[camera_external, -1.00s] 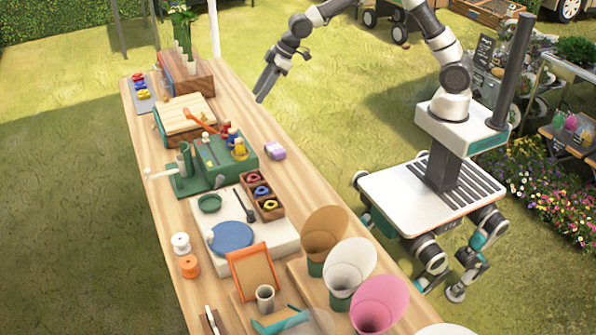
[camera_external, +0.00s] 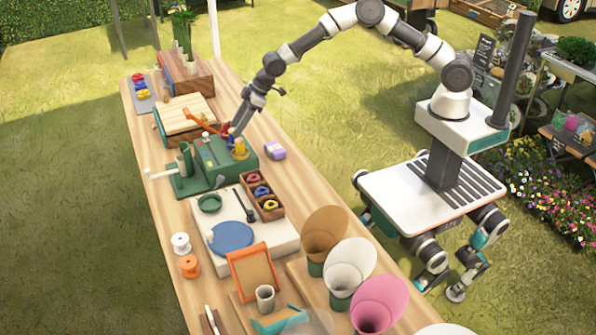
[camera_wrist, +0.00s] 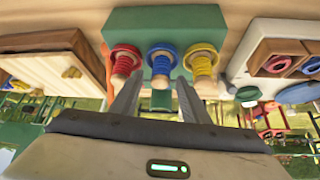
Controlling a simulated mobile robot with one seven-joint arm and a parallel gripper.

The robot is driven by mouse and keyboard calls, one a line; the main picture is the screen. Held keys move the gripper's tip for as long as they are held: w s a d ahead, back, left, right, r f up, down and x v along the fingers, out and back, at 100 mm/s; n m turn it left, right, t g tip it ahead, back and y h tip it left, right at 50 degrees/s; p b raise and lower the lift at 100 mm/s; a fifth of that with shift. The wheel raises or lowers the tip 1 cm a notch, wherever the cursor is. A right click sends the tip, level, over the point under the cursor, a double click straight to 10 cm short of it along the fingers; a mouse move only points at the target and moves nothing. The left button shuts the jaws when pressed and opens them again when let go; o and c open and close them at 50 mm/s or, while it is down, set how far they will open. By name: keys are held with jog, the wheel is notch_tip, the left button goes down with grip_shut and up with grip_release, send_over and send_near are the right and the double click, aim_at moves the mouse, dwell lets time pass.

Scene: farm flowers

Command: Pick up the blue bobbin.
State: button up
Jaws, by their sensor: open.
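The blue bobbin (camera_wrist: 161,58) sits on the green machine (camera_wrist: 205,15) between a red bobbin (camera_wrist: 124,60) and a yellow bobbin (camera_wrist: 200,59) in the wrist view. My gripper (camera_wrist: 157,88) is open, its two fingers apart on either side of the blue bobbin's lower part in the picture. I cannot tell whether they touch it. In the external view my gripper (camera_external: 237,130) is over the green machine (camera_external: 215,160), at its bobbins. The yellow bobbin (camera_external: 240,150) shows there; the blue one is largely hidden by my fingers.
Bare tabletop (camera_external: 300,185) runs along the right side.

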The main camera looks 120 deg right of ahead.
jog(key=shift+x, duration=0.95)
jog(key=shift+c, duration=0.3)
jog(key=c, duration=1)
jog(key=shift+o, duration=0.2)
jog(key=shift+r, duration=0.15)
